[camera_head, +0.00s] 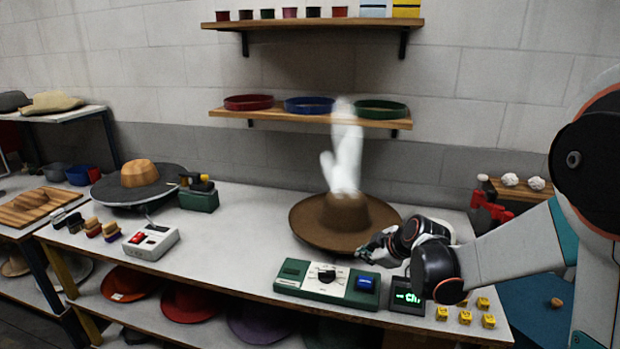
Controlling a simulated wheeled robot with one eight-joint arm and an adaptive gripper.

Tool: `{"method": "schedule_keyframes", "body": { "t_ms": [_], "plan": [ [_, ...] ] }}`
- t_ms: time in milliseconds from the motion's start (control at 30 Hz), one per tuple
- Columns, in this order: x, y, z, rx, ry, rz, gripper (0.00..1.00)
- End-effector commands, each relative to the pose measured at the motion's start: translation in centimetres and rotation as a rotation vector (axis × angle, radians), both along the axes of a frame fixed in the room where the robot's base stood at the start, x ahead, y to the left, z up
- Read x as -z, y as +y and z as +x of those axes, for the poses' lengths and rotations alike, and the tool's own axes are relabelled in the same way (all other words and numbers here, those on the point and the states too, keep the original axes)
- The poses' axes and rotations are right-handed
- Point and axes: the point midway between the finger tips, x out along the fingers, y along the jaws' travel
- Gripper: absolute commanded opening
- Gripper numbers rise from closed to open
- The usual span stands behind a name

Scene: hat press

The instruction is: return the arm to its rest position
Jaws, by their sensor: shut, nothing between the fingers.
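My arm reaches in from the right. My gripper (366,255) is shut and empty at the front right of the brown hat (330,215), close to its brim; I cannot tell whether it touches. The hat stands on the white bench, with a white steam-like plume rising over its crown. The green control box (328,284) with a black knob and a blue button is just below and left of my gripper. My wrist partly covers the small dark display (405,297) with green characters.
Small yellow blocks (465,317) lie at the bench's front right. A wall shelf (300,117) holds red, blue and green rings. At left are a round stand (110,190) with a wooden block and a white switch box (150,242). The bench (235,235) is clear between it and the hat.

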Motion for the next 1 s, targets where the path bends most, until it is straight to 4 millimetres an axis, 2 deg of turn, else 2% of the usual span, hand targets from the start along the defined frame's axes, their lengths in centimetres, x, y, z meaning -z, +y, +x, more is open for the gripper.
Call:
{"method": "schedule_keyframes", "body": {
  "t_ms": [200, 500, 767, 1000],
  "plan": [
    [-4.2, 0.5, -5.0, 0.143, 0.074, 0.074, 0.00],
    [-8.4, 0.7, -13.0, 0.375, 0.164, 0.183, 0.00],
    [-10.1, 0.5, -20.3, 0.581, 0.217, 0.275, 0.00],
    [-10.1, -0.1, -26.7, 0.775, 0.246, 0.362, 0.00]
  ]
}}
